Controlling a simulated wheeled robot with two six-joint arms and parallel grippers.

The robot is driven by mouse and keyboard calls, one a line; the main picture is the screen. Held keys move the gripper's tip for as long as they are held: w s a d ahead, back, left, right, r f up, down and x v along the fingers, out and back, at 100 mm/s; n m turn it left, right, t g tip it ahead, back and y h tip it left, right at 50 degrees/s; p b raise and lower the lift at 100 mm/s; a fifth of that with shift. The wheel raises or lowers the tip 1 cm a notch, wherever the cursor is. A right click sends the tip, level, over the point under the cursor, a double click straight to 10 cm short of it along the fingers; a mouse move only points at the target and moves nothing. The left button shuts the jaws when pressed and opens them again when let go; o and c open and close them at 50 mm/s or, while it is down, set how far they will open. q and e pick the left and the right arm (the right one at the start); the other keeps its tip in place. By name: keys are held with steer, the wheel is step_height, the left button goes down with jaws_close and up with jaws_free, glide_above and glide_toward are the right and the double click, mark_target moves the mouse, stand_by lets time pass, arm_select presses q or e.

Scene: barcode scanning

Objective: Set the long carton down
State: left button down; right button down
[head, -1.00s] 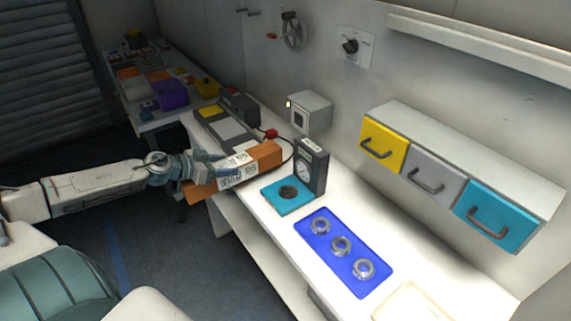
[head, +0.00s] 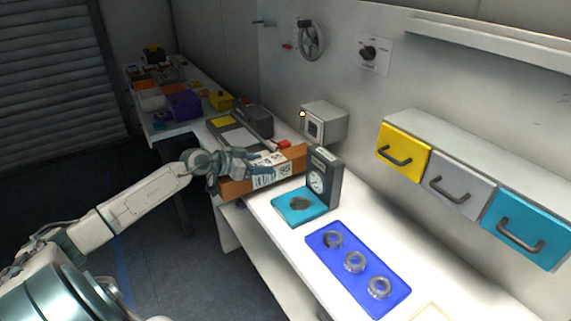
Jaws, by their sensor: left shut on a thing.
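The long carton (head: 292,161) is orange-brown with white printed labels on its side. It lies across the near edge of the white bench, behind the teal scale, with its left end over the front edge. My left gripper (head: 244,170) is shut on the carton near its left half. I cannot tell whether the carton's underside touches the bench. My right gripper is not in view.
A scale with a teal plate (head: 298,207) and a dial (head: 324,180) stands just right of the carton. A blue mat (head: 345,239) with metal rings lies nearer. A grey-and-yellow device (head: 232,136) sits behind the carton. Coloured drawers (head: 403,152) hang on the wall.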

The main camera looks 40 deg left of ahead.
mark_target(292, 153)
arm_select(q)
steer(key=w+d, duration=0.1)
steer(key=w, duration=0.1)
steer(key=w+d+p, duration=0.1)
steer(key=w, duration=0.2)
steer(key=w+d, duration=0.1)
steer(key=w, duration=0.2)
steer(key=shift+d+r+p, duration=0.15)
steer(key=shift+p, duration=0.15)
steer(key=shift+w+d+r, duration=0.1)
steer(key=shift+w+d, duration=0.15)
steer(key=shift+w, duration=0.15)
steer(key=shift+a+f+p, duration=0.1)
steer(key=shift+f+p, duration=0.3)
steer(key=shift+f, duration=1.5)
steer(key=c, duration=0.7)
jaws_free()
steer(key=shift+s+f, duration=0.15)
steer(key=shift+f, duration=0.05)
steer(key=shift+o, duration=1.1)
steer(key=shift+r, duration=0.1)
